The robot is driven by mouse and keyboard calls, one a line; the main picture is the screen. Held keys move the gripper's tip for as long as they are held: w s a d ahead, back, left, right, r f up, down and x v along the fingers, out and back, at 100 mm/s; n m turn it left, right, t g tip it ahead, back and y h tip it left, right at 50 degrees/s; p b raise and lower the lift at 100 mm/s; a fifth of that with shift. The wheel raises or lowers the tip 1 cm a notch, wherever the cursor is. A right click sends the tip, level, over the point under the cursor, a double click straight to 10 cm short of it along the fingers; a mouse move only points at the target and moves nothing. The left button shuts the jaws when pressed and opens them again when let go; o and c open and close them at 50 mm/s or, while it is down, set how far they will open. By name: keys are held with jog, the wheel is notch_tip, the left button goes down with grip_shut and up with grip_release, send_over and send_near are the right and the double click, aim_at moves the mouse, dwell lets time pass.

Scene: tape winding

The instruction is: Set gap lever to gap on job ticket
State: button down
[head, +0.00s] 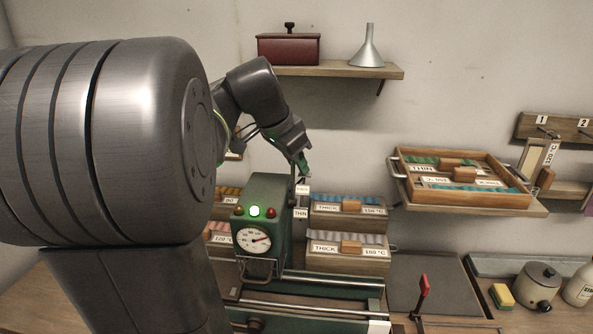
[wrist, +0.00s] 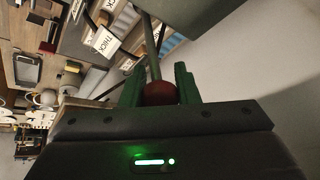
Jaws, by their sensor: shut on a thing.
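The gap lever is a thin rod (wrist: 153,62) with a dark red ball knob (wrist: 160,93) in the wrist view. My gripper (head: 303,166) is above the machine's right side, its green fingers shut around the knob. A small plate with labels (head: 301,213), one reading THIN, is just below my gripper. I cannot make out the job ticket.
Drawers marked THICK (head: 345,250) stand behind the machine. A wooden tray (head: 464,176) sits on a wall bracket at right. A shelf (head: 345,71) with a dark red box and a funnel is above. A red-handled lever (head: 423,287) stands at front right.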

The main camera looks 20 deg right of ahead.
jog(key=s+a+t+h+b, duration=0.1)
jog(key=b, duration=0.4)
jog(key=s+a+f+t+h+b, duration=0.1)
jog(key=s+t+b, duration=0.1)
jog(key=b, duration=0.4)
jog(key=s+a+t+h+b, duration=0.1)
jog(key=b, duration=0.5)
jog(key=shift+s+f+m+t, duration=0.2)
jog(key=shift+s+m+t, duration=0.2)
jog(key=shift+s+r+h, duration=0.1)
jog(key=shift+r+h, duration=0.05)
jog(key=shift+h, duration=0.15)
jog(key=c, duration=1.1)
grip_release()
jog(key=shift+r, duration=0.15)
